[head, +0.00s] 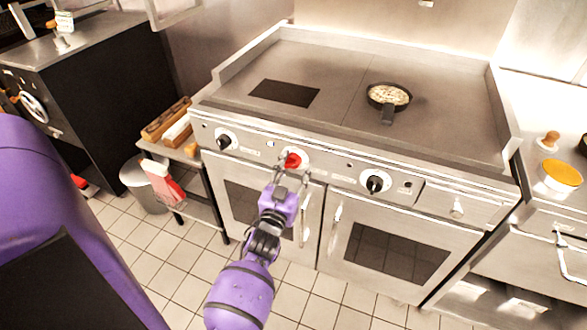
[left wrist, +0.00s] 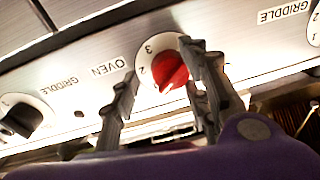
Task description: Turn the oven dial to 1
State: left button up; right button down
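The oven dial is a red knob (head: 292,160) on a white round plate on the steel front panel, left of the middle of the range. In the left wrist view the red knob (left wrist: 170,70) sits beside the label OVEN, with the numerals 3 and 2 showing on its plate. The knob's narrow end points down and slightly left there; the numeral at that end cannot be read. My left gripper (head: 285,172) is at the dial. Its fingers (left wrist: 162,90) are apart on either side of the knob, the right one close to it; contact is unclear. My right gripper is out of view.
Black griddle knobs (head: 223,141) and (head: 375,184) flank the dial. Oven doors with upright handles (head: 335,215) are below. A pan (head: 388,98) of food rests on the cooktop. A bin (head: 146,184) and low shelf (head: 205,212) stand left. Tiled floor lies in front.

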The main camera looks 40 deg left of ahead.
pick_arm(q)
jog(key=shift+a+r, duration=0.1)
jog(key=v, duration=0.7)
jog(key=shift+s, duration=0.3)
dwell(0.4)
